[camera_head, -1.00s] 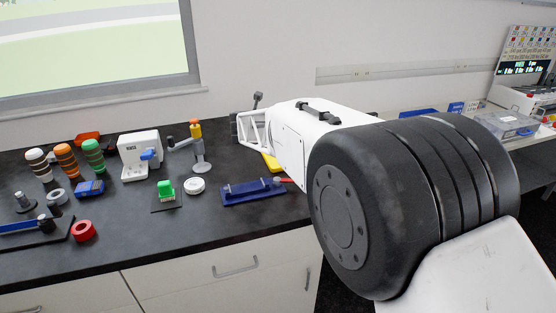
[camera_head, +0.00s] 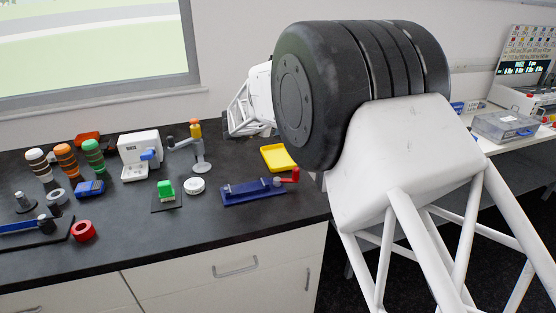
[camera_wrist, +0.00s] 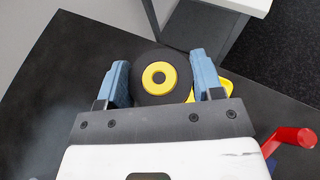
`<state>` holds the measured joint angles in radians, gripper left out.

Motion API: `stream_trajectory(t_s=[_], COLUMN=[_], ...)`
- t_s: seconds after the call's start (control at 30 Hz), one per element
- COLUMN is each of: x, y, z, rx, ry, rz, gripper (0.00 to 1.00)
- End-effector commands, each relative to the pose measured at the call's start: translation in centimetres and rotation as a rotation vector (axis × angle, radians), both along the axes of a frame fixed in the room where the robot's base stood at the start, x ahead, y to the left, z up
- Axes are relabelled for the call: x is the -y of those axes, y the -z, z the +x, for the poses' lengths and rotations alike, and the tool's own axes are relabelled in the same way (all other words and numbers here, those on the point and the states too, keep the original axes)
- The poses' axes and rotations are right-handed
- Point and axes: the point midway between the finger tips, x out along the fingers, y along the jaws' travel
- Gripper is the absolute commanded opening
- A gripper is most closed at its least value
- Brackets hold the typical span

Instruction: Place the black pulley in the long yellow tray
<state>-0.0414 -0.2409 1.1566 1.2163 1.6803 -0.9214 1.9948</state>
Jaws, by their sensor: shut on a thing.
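In the wrist view, my gripper (camera_wrist: 163,78) is shut on the black pulley (camera_wrist: 147,94), a round black disc with a yellow ring and a dark hole at its centre. One blue-grey finger is on each side of it. The yellow tray (camera_wrist: 226,87) shows beside and behind the right finger, partly hidden by the finger and pulley. In the head view, the tray (camera_head: 278,158) lies on the black counter, its right part close to my arm. There, my arm hides the gripper's fingers and the pulley. The pulley's height above the counter is unclear.
A blue fixture (camera_head: 252,192) with a red handle (camera_head: 290,177) lies just in front of the tray. A stand with an orange top (camera_head: 200,155) is to the left. The black counter (camera_head: 150,240) is open along the front. Its edge lies near the pulley in the wrist view.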

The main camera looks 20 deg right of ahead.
Motion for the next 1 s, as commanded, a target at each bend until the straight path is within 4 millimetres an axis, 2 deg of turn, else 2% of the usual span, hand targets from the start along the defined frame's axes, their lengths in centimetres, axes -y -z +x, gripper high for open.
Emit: stream_trajectory(t_s=[0.5,1.0], x=[1.6,2.4], y=[0.5,0.8], z=[-1.2,-2.8], rx=[-0.001,-0.005], ry=[0.286,0.564], rz=[-0.005,-0.012], gripper=[0.32,0.32])
